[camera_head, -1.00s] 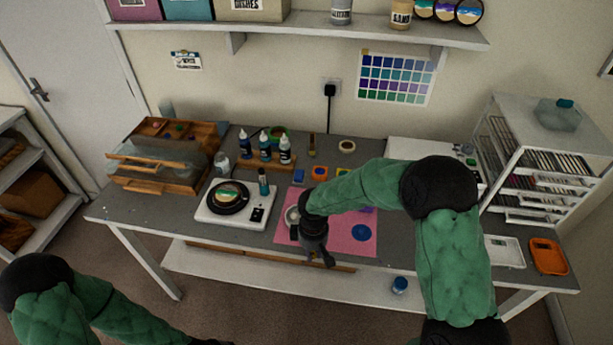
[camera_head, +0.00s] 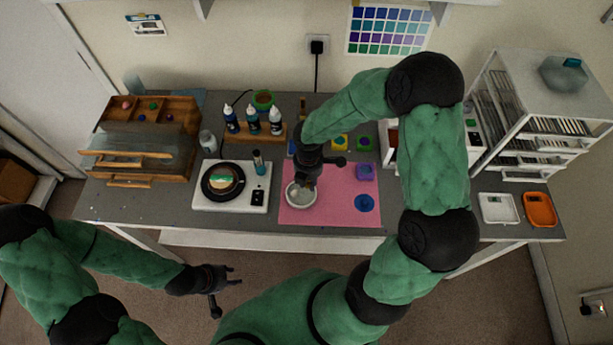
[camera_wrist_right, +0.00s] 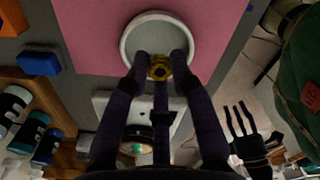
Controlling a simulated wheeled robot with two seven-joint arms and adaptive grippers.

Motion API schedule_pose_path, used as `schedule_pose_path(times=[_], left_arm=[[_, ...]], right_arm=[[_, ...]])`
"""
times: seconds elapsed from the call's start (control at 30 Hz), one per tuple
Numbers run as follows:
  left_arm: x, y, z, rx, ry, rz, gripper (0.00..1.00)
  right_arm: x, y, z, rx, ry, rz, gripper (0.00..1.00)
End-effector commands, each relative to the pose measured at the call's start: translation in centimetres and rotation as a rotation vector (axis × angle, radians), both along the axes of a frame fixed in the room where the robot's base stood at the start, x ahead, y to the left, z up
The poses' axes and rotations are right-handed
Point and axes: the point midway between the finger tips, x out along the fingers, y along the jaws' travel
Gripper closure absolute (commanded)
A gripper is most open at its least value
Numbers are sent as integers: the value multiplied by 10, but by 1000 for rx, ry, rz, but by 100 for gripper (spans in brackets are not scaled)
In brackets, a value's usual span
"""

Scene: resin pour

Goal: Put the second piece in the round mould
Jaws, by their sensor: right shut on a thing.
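The round mould (camera_head: 292,200) is a pale ring-walled dish lying on the pink mat (camera_head: 330,212); it also shows in the right wrist view (camera_wrist_right: 127,42). My right gripper (camera_head: 307,184) points down over the mould. Its fingers are shut on a small yellow and dark piece (camera_wrist_right: 159,70), which shows against the mould's near rim in the wrist view. I cannot tell how high the piece is above the mould floor. My left gripper (camera_head: 226,288) is open and empty, in front of the table and away from the mould.
A white scale (camera_head: 205,201) with a black round dish stands left of the mat. Bottles in a wooden rack (camera_head: 240,137) stand behind. A purple block (camera_head: 365,172) and a blue disc (camera_head: 364,203) lie on the mat's right. White (camera_head: 498,208) and orange trays (camera_head: 540,209) sit far right.

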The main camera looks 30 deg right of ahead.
Motion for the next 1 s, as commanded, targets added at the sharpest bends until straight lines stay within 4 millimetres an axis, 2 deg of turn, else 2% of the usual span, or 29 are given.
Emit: schedule_pose_path(times=[0.5, 0.97, 1.0], left_arm=[[0, 0, -39, 0, -1, 0, 60], [1, 0, -44, 0, -1, 0, 60], [1, 0, -44, 0, -1, 0, 60]], right_arm=[[0, 0, -43, 0, 1, -2, 86], [0, 0, -49, 0, 0, -2, 86], [0, 0, -49, 0, 0, -2, 67]])
